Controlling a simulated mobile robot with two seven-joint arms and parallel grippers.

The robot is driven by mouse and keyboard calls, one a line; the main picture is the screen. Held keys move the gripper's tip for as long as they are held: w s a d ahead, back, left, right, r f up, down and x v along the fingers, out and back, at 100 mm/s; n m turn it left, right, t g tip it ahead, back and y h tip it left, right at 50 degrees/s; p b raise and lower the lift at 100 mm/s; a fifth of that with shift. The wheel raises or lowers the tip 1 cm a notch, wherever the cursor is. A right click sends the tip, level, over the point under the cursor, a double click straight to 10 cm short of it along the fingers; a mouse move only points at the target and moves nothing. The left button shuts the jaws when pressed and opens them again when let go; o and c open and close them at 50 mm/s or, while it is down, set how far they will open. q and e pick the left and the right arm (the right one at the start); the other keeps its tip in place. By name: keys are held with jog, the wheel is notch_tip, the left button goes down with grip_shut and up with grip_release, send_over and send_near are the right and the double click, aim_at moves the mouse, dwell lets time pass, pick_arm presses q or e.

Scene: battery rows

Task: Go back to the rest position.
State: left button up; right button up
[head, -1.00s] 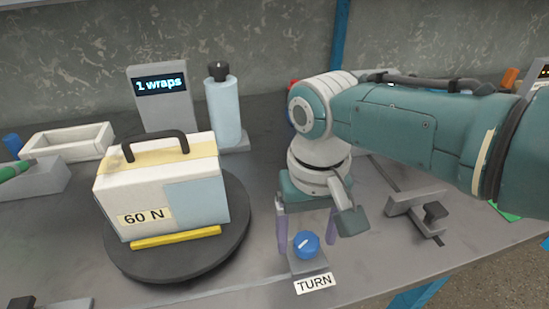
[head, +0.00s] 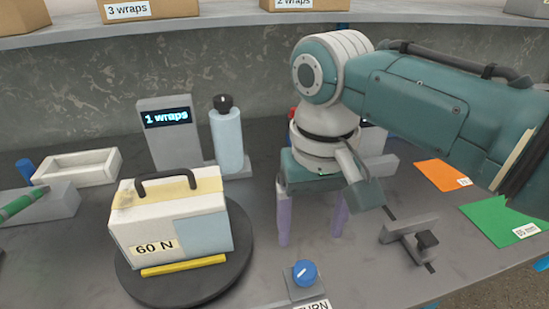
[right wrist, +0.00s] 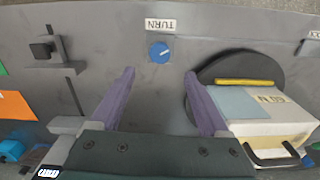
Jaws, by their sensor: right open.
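My right gripper (head: 312,220) hangs over the bench behind the blue knob (head: 304,273), its two purple fingers apart with nothing between them. In the right wrist view the open fingers (right wrist: 158,105) point toward the blue knob (right wrist: 159,52) on its grey base, and they are clear of it. The TURN label (head: 312,305) is partly cut off at the bottom of the head view. The white case marked 60 N (head: 180,220) stands on the black turntable (head: 222,285), left of the gripper. My left gripper is not in view.
A display reading 1 wraps (head: 167,117) and a blue bottle (head: 227,135) stand behind the case. A grey clamp-like slider (head: 408,238), an orange sheet (head: 440,175) and a green sheet (head: 500,218) lie at right. A shelf with boxes (head: 150,8) runs above.

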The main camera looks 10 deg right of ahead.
jog(key=s+n+t+y+p, duration=0.2)
jog(key=s+p, duration=0.1)
jog(key=s, duration=0.8)
jog(key=s+d+r+t+h+p, duration=0.2)
jog(key=s+d+r+p, duration=0.2)
jog(key=s+d+r, duration=0.45)
notch_tip(320, 180, up, 38)
jog(key=a+p, duration=0.1)
jog(key=p, duration=3.5)
jog(key=shift+s+a, duration=0.25)
jog(key=shift+s, duration=0.1)
